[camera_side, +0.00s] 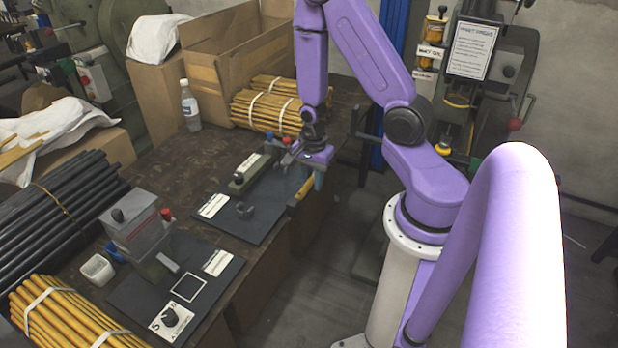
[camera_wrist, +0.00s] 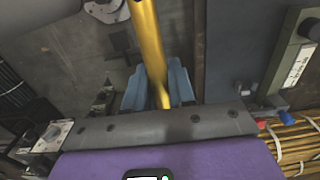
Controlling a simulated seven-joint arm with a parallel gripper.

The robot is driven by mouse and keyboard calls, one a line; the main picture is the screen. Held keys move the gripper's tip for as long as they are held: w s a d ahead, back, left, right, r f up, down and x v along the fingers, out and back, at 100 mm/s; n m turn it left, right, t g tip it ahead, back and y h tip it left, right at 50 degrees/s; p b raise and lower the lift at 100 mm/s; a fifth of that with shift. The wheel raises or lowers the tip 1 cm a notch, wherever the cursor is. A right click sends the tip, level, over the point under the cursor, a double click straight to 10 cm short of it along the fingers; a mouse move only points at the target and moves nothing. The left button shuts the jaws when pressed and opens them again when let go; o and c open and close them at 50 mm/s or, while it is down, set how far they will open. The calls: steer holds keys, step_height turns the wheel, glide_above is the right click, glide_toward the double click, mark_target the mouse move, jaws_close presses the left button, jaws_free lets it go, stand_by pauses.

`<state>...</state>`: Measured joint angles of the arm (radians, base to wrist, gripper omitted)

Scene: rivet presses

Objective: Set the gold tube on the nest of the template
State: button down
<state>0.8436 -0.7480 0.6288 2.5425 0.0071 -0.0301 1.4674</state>
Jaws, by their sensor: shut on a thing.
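A gold tube (camera_side: 303,190) is held in my gripper (camera_side: 316,168), over the right edge of the bench. In the wrist view, the gold tube (camera_wrist: 150,45) lies between the blue-grey fingers of my gripper (camera_wrist: 158,88) and runs up out of the frame. The gripper is shut on it. A dark plate (camera_side: 215,226) lies left of the tube, with a small dark holder (camera_side: 245,210) on it that looks like the nest. In the wrist view a dark block (camera_wrist: 243,88) sits on the plate at right. The tube is apart from the holder.
A grey-green press (camera_side: 250,174) with a red knob stands behind the holder. Gold tube bundles (camera_side: 265,112), a bottle (camera_side: 189,108) and boxes stand behind.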

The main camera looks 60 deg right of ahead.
steer(key=shift+s+r, duration=0.1)
steer(key=shift+s, duration=0.1)
steer(key=w, duration=0.8)
glide_above(265, 189)
steer(key=s, duration=0.1)
step_height(265, 189, down, 8)
steer(key=shift+a+f, duration=0.15)
steer(key=shift+w+f, duration=0.45)
steer(key=shift+f, duration=0.1)
steer(key=shift+w+f, duration=0.1)
steer(key=shift+f, duration=1.5)
steer(key=shift+f, duration=0.1)
